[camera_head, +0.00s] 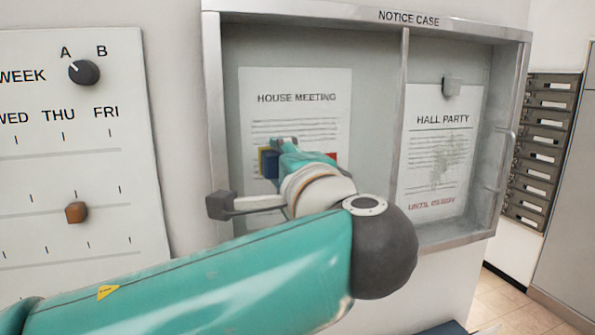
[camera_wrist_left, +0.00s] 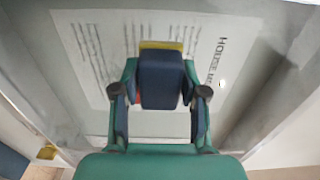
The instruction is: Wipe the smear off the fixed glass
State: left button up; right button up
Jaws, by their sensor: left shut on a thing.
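My left gripper (camera_head: 282,156) is in front of the left pane of the notice case (camera_head: 212,110), over the HOUSE MEETING sheet (camera_head: 300,97). It is shut on a dark blue block with a yellow edge (camera_head: 269,164). In the left wrist view the block (camera_wrist_left: 160,80) sits between both fingers, its yellow side towards the sheet. I cannot tell if it touches the glass. A grey, speckled smear (camera_head: 440,158) shows over the HALL PARTY sheet (camera_head: 425,137), behind the right pane. I see no smear on the left pane, though my arm hides part of it. My right gripper is out of view.
A metal upright (camera_head: 398,110) divides the case. A dial panel (camera_head: 75,150) stands left. Dark letterboxes (camera_head: 540,145) are at the right.

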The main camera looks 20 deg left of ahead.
pick_arm(q)
jog(key=shift+s+a, duration=0.2)
jog(key=shift+a, duration=0.15)
jog(key=shift+s+d, duration=0.1)
jog(key=shift+b+v, duration=0.6)
jog(key=shift+v, duration=2.25)
jog(key=v, duration=0.3)
